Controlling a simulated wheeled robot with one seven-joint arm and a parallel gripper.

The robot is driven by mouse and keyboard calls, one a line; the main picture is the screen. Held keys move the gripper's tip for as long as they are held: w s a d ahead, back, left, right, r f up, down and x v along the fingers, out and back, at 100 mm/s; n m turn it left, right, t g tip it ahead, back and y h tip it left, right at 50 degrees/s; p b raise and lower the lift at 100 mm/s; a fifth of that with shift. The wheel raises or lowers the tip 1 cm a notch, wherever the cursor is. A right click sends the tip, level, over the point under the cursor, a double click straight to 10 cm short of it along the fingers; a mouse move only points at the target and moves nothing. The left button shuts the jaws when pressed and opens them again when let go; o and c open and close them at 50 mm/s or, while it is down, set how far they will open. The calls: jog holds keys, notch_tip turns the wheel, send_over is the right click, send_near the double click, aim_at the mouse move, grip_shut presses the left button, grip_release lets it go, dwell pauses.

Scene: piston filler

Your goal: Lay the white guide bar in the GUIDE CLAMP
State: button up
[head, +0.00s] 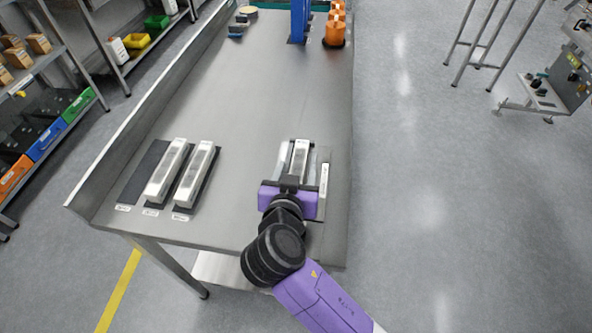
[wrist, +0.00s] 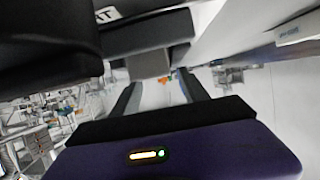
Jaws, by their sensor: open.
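A white guide bar (head: 300,158) with a grey top lies lengthwise between the pale side rails of the guide clamp (head: 323,178) at the table's front right. My gripper (head: 291,182) is over the bar's near end, with its purple body hiding that end and the near part of the clamp. My gripper is open. I cannot tell whether the bar rests fully on the clamp's floor or whether the fingers touch it. In the wrist view, the dark fingers of my gripper (wrist: 160,92) stand apart, and dark and grey parts close to the camera fill the upper left.
Two similar bars, a left one (head: 167,170) and a right one (head: 195,174), lie on dark pads at the left. The leftmost pad (head: 143,172) is bare. A blue post (head: 298,20) and an orange part (head: 335,28) stand at the far end. The middle table is clear.

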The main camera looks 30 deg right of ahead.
jog(key=v, duration=1.2)
jog(key=shift+f+b, duration=0.15)
jog(key=shift+b, duration=0.25)
